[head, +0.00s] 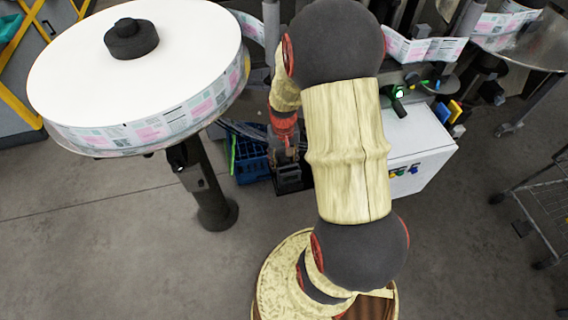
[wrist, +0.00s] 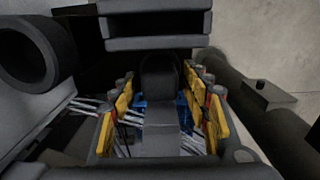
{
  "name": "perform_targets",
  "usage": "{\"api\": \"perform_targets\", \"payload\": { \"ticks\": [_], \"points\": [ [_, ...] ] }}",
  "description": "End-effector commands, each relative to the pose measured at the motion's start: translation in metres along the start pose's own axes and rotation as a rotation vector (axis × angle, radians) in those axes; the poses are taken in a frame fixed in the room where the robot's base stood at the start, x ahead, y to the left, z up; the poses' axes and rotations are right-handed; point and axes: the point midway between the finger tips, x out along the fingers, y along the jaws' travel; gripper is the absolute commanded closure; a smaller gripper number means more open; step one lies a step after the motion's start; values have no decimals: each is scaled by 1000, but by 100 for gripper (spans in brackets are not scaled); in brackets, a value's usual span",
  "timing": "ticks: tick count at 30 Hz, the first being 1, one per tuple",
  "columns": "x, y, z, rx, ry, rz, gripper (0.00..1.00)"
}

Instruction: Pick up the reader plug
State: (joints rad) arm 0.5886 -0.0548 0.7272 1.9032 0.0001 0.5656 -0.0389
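My gripper (wrist: 161,112) fills the middle of the wrist view. Its yellow-sided fingers stand apart on the left and right. A dark, round-topped piece (wrist: 160,75) with a grey block below it shows between them. I cannot tell whether this is the reader plug or a part of my gripper. In the head view my gripper (head: 288,150) points down beside the machine, partly hidden by my arm. No reader plug can be made out for certain there.
A blue crate (head: 250,162) stands on the floor below my gripper. A large white label reel (head: 180,50) on a dark post is at the left. A white cabinet (head: 417,143) stands right of my arm. A wire cart (head: 550,205) is at the far right. Grey bars (wrist: 155,24) cross the wrist view's top.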

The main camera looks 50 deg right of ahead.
Motion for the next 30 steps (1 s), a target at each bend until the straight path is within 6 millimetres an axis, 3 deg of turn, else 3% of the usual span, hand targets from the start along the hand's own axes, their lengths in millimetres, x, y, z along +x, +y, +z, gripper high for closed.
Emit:
{"api": "perform_targets", "payload": {
  "ticks": [22, 30],
  "points": [
    [0, 0, 0, 0, -1, 0, 97],
    [-4, 0, 0, 0, 0, 0, 97]
  ]
}}
